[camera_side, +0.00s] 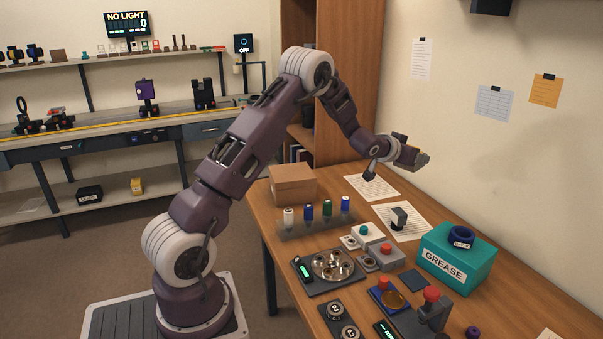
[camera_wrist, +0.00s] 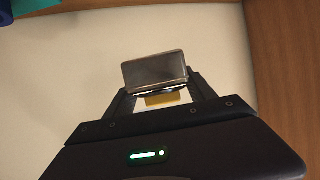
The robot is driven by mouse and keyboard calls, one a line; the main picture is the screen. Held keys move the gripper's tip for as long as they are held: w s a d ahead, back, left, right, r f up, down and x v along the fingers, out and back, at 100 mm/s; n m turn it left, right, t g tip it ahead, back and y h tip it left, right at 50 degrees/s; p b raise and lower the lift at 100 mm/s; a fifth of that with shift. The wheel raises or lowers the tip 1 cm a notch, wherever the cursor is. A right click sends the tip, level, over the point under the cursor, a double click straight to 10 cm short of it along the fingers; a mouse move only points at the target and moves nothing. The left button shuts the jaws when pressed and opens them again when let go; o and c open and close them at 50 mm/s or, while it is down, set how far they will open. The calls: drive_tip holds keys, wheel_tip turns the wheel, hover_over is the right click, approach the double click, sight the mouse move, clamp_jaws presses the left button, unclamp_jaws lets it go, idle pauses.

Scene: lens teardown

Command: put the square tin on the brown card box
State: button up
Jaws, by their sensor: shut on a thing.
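The square tin (camera_wrist: 155,70) is a flat, grey metallic piece between the fingertips in the wrist view. My gripper (camera_side: 413,156) is shut on it and holds it in the air, close to the wall, above the back of the bench. In the side view the tin (camera_side: 422,160) shows only as a small grey edge at the gripper's end. The brown card box (camera_side: 292,185) stands closed at the bench's back left corner, left of and lower than my gripper. Its top looks bare and it is out of the wrist view.
A row of small bottles (camera_side: 308,212) stands in front of the box. Paper sheets (camera_side: 372,187) lie below my gripper. A teal GREASE box (camera_side: 450,262) with a blue ring (camera_side: 461,238) on it is at the right. A wooden cabinet (camera_side: 345,80) rises behind the box.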

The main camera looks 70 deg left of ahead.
drive_tip(key=s+a+n+g+y, duration=0.15)
drive_tip(key=s+a, duration=0.25)
drive_tip(key=a, duration=0.5)
drive_tip(key=s+a+n+g+y, duration=0.1)
drive_tip(key=s+a+n+y, duration=0.25)
drive_tip(key=a, duration=0.45)
wheel_tip(320, 180, up, 2)
drive_tip(key=n+g+y, duration=0.3)
drive_tip(key=n+g, duration=0.2)
hover_over(292, 172)
drive_tip(key=shift+m, duration=0.3)
wheel_tip(292, 172, down, 14)
drive_tip(key=shift+a+f, duration=0.15)
drive_tip(key=shift+f, duration=0.25)
drive_tip(key=shift+f, duration=0.1)
drive_tip(key=o, duration=1.5)
